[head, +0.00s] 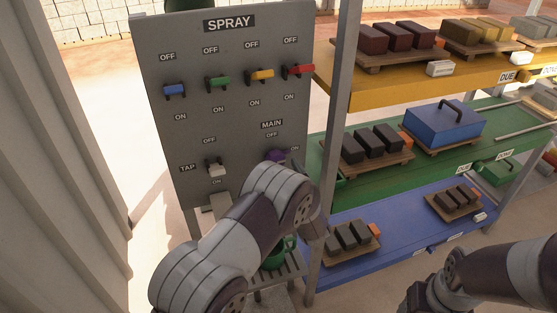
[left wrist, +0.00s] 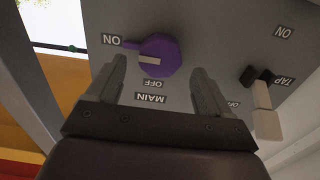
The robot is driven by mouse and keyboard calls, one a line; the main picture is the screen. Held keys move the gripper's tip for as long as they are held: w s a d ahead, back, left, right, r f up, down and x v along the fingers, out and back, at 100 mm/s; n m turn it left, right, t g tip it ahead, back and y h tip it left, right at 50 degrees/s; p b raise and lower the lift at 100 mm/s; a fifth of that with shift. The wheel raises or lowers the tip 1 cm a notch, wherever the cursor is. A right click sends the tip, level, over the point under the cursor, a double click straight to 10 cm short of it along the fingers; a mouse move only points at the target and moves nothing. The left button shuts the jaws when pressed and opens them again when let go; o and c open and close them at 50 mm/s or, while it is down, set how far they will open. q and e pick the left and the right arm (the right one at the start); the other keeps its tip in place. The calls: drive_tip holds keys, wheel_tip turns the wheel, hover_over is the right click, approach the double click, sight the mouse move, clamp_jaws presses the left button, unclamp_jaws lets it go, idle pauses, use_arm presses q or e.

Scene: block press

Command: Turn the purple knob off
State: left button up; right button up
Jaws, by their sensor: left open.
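In the head view only a bit of the purple knob (head: 277,155) shows, mostly covered by my left arm, which hides the gripper too. Of my right arm only a link shows at the lower right; its gripper is out of view.
The SPRAY panel (head: 180,130) also carries blue (head: 174,90), green (head: 218,81), yellow (head: 262,75) and red (head: 298,70) levers and a white TAP lever (head: 216,170). A shelf rack (head: 440,185) with block trays stands close on the right. A corrugated wall (head: 60,150) is at left.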

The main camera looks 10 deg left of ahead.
sight(277, 161)
use_arm(q)
drive_tip(key=x, duration=0.2)
drive_tip(key=shift+w+a+r, duration=0.1)
drive_tip(key=shift+w+a, duration=0.1)
drive_tip(key=shift+w, duration=0.05)
drive_tip(key=shift+w+a, duration=0.2)
drive_tip(key=shift+w, duration=0.2)
drive_tip(key=c, duration=1)
drive_tip(key=shift+s+a+f+n+b, duration=0.1)
drive_tip(key=shift+f+n+b, duration=0.05)
drive_tip(key=shift+n+b, duration=3.2)
drive_tip(key=shift+a+f+n+b, duration=0.1)
drive_tip(key=shift+n+b, duration=2.6)
drive_tip(key=shift+b, duration=1.2)
drive_tip(key=shift+s+f+n+b, duration=0.1)
drive_tip(key=shift+f+n+b, duration=0.05)
drive_tip(key=shift+n+b, duration=3.2)
drive_tip(key=shift+m+b, duration=0.3)
drive_tip(key=shift+b, duration=0.05)
